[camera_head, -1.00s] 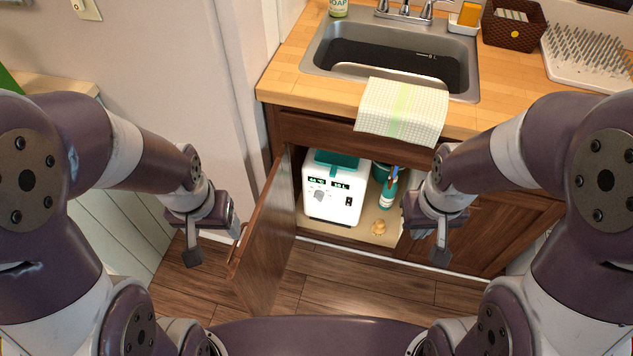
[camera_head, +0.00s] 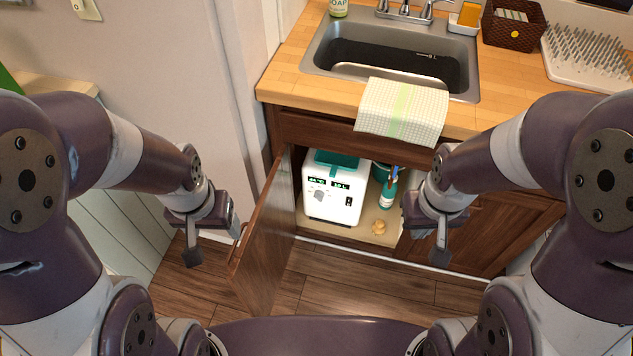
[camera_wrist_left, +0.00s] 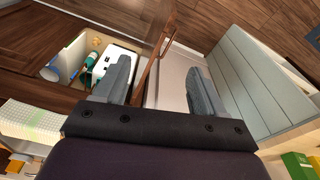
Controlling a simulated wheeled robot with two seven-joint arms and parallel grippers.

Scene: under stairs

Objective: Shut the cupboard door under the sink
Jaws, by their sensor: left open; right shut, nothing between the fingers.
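The cupboard door (camera_head: 262,240) under the sink is dark brown wood and stands wide open, swung out toward me on the left side of the opening. Its edge also shows in the left wrist view (camera_wrist_left: 152,62), between the fingers as seen from there; I cannot tell whether they touch it. My left gripper (camera_head: 192,256) is open, just left of the door's outer edge. My right gripper (camera_head: 442,256) is shut and empty, in front of the closed right-hand cupboard door (camera_head: 490,232). The sink (camera_head: 318,50) is set in the counter above.
Inside the cupboard are a white machine (camera_head: 333,190) with green displays, a bottle (camera_head: 388,196) and a small tan object (camera_head: 379,227) near the front edge. A checked towel (camera_head: 402,110) hangs over the counter edge. The wooden floor (camera_head: 340,275) before the opening is clear.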

